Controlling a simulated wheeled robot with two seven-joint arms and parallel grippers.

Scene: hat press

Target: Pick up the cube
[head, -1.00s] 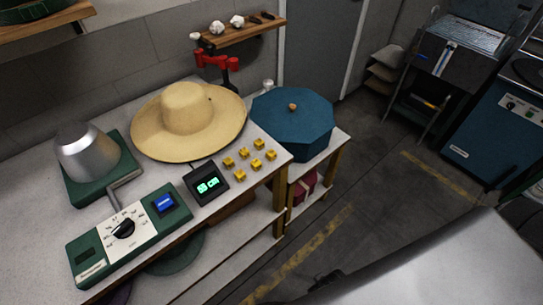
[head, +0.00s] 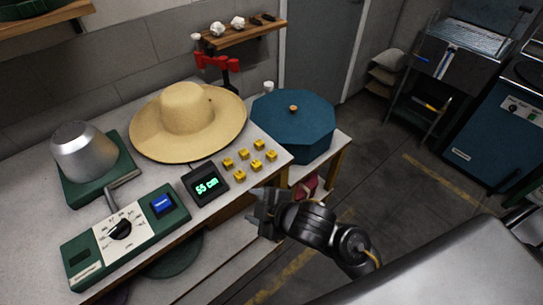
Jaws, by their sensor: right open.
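Several small yellow cube-like pieces (head: 243,169) sit in two rows on the table (head: 150,186), near its right corner. I cannot tell which of them is the cube of the task, or whether they are loose. My right gripper (head: 258,212) is in front of the table's right end, nearer to me than the yellow pieces and below them in the picture. Its fingers point left, apart, with nothing seen between them. My left gripper is out of view.
A straw hat (head: 187,109) lies behind the yellow pieces. A small display (head: 205,186) reading about 55 cm stands left of them. A green control box (head: 124,236) and metal dome press (head: 86,152) are further left. A blue octagonal box (head: 294,126) stands behind right.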

